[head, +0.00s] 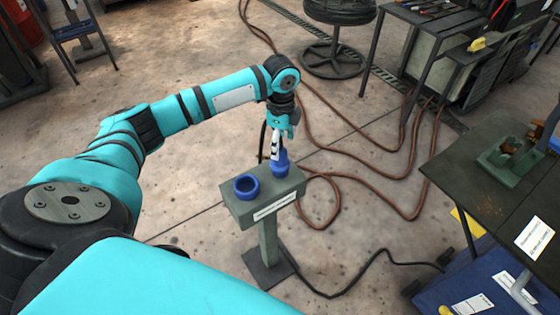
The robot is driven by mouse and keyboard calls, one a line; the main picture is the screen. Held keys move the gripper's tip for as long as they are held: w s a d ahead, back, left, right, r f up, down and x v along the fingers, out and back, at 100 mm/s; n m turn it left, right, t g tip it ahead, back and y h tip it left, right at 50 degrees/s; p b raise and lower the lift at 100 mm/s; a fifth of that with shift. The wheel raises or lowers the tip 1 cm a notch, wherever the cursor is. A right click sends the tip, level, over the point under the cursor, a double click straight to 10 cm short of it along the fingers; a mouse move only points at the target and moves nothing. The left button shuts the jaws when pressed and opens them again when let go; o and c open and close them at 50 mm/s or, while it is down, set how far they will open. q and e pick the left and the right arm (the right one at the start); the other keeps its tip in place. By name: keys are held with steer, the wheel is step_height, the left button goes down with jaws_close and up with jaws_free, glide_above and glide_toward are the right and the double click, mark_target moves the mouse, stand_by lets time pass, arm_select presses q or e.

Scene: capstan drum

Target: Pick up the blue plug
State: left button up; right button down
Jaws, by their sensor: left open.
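The blue plug (280,168) stands upright on the top of a small grey-green pedestal (266,207), towards its right side. My left gripper (276,153) points down right over the plug, its fingers at the plug's upper part. The jaws are open; whether they touch the plug cannot be told from this view. A blue ring-like socket (246,186) with a dark opening sits beside the plug, to its left on the same pedestal. The plug's upper part is partly hidden by my gripper. My right gripper is not in view.
A dark workbench (455,170) with a green vise (510,160) stands at the right. Brown hoses (335,150) and a black cable (345,290) lie on the floor around the pedestal. The floor left of the pedestal is clear.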

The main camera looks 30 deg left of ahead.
mark_target(280, 161)
arm_select(q)
steer(key=shift+a+f+p, duration=0.1)
steer(key=shift+f+p, duration=0.3)
steer(key=shift+f, duration=2.6)
steer(key=shift+r, duration=0.1)
jaws_close()
